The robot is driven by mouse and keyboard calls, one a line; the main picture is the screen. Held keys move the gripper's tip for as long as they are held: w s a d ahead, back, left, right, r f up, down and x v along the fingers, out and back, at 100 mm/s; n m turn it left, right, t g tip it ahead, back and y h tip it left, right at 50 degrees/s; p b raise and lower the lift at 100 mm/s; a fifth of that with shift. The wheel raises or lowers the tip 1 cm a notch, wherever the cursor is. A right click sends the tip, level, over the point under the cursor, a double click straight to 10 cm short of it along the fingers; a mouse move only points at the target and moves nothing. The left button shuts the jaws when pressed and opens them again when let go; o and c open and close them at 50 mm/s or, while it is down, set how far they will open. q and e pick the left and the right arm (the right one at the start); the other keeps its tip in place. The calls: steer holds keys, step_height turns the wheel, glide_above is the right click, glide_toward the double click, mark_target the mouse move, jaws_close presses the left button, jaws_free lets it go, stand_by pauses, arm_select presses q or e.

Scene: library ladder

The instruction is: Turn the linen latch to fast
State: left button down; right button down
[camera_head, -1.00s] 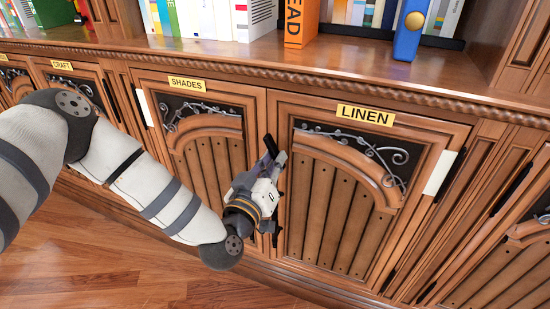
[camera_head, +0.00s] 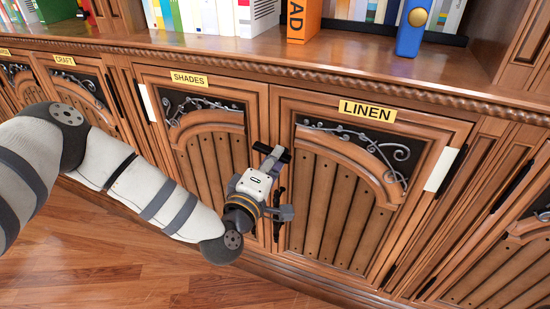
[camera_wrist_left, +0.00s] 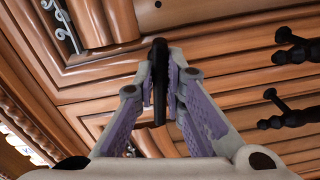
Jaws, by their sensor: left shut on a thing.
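The linen door (camera_head: 345,200) is a shut wooden cabinet door under the yellow LINEN label (camera_head: 367,111). My left gripper (camera_head: 278,184) is at its left edge, by the seam with the shades door (camera_head: 210,165). In the left wrist view, my fingers (camera_wrist_left: 161,100) are shut on a slim black bar, the linen latch (camera_wrist_left: 159,75), which stands upright in that picture. In the head view the gripper largely hides the latch, so I cannot read its setting there. My right gripper is not in view.
Two black door handles show in the left wrist view, an upper one (camera_wrist_left: 295,47) and a lower one (camera_wrist_left: 283,116), close beside the gripper. A bookshelf ledge (camera_head: 340,68) juts above the doors. The wooden floor (camera_head: 130,250) is clear.

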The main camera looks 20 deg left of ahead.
arm_select(q)
steer(key=shift+f+n, duration=0.15)
steer(key=shift+n, duration=0.95)
steer(key=c, duration=1.7)
jaws_free()
steer(key=shift+o, duration=0.2)
steer(key=s, duration=1.2)
steer(key=shift+a, duration=0.15)
